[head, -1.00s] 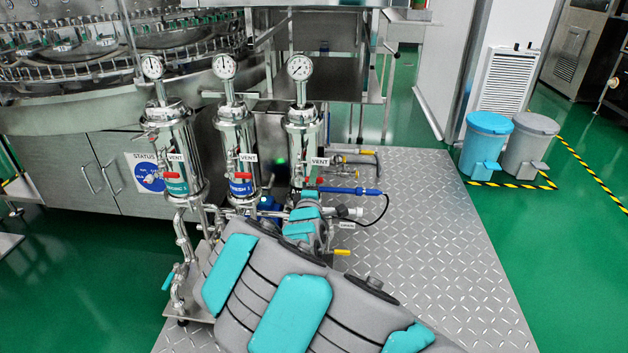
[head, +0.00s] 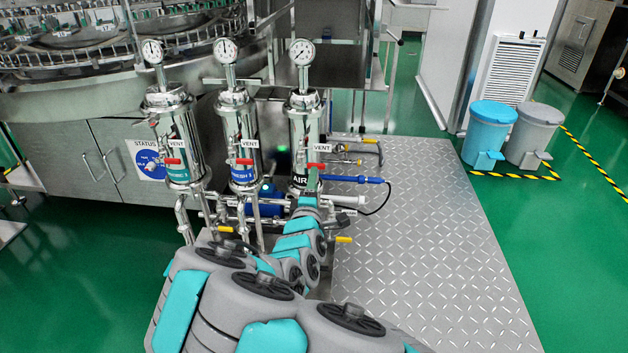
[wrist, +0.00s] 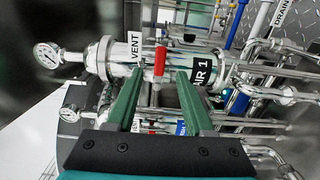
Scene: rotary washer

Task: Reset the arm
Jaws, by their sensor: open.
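My arm (head: 238,300), grey with turquoise pads, reaches from the bottom of the head view toward the right-hand steel filter housing, labelled AIR (head: 304,130). My gripper (wrist: 157,84) is open in the wrist view, with two green fingers spread apart. A red valve handle (wrist: 159,62) on the AIR 1 housing shows between the fingers, and nothing is visibly gripped. I cannot tell whether the fingers touch the housing. In the head view the fingers are mostly hidden by the arm and pipes.
Two more housings, the left (head: 176,140) and the middle (head: 238,140), stand alongside, with gauges on top. Pipes and yellow-handled valves crowd their bases. The checker-plate platform (head: 430,240) to the right is clear. Blue (head: 488,132) and grey (head: 533,135) bins stand beyond it.

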